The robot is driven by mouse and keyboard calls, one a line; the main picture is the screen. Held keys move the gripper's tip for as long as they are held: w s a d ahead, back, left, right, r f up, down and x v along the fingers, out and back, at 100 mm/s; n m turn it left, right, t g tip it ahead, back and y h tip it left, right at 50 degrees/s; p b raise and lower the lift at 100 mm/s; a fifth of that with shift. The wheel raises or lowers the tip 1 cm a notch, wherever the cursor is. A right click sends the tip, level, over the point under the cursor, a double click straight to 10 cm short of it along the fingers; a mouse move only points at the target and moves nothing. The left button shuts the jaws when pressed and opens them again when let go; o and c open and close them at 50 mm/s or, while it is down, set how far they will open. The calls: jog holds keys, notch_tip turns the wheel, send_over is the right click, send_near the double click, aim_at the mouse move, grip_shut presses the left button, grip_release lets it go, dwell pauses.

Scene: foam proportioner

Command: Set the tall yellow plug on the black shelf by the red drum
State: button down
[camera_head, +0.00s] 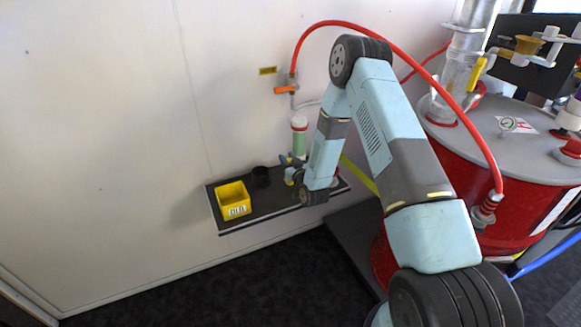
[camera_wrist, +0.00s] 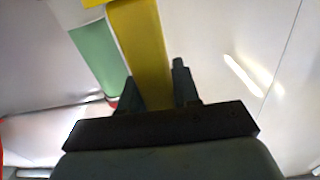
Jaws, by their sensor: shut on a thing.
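The tall yellow plug (camera_wrist: 142,50) stands up between the fingers of my gripper (camera_wrist: 154,88) in the wrist view, and the gripper is shut on it. In the head view my gripper (camera_head: 291,163) is over the middle of the black shelf (camera_head: 262,212), which is fixed to the wall left of the red drum (camera_head: 462,180). Only a little yellow shows by the fingers there. I cannot tell whether the plug touches the shelf.
A yellow bin (camera_head: 233,199) and a black cup (camera_head: 260,176) stand on the shelf, left of my gripper. A green and white cylinder (camera_head: 299,137) stands close behind it. A red hose (camera_head: 440,95) arches over my arm. The shelf's front middle is clear.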

jog(key=shift+w+f, duration=0.25)
jog(key=shift+f, duration=0.05)
notch_tip(320, 180, down, 3)
jog(key=shift+w+a+f, duration=0.1)
jog(key=shift+f, duration=0.05)
jog(key=c, duration=0.8)
grip_release()
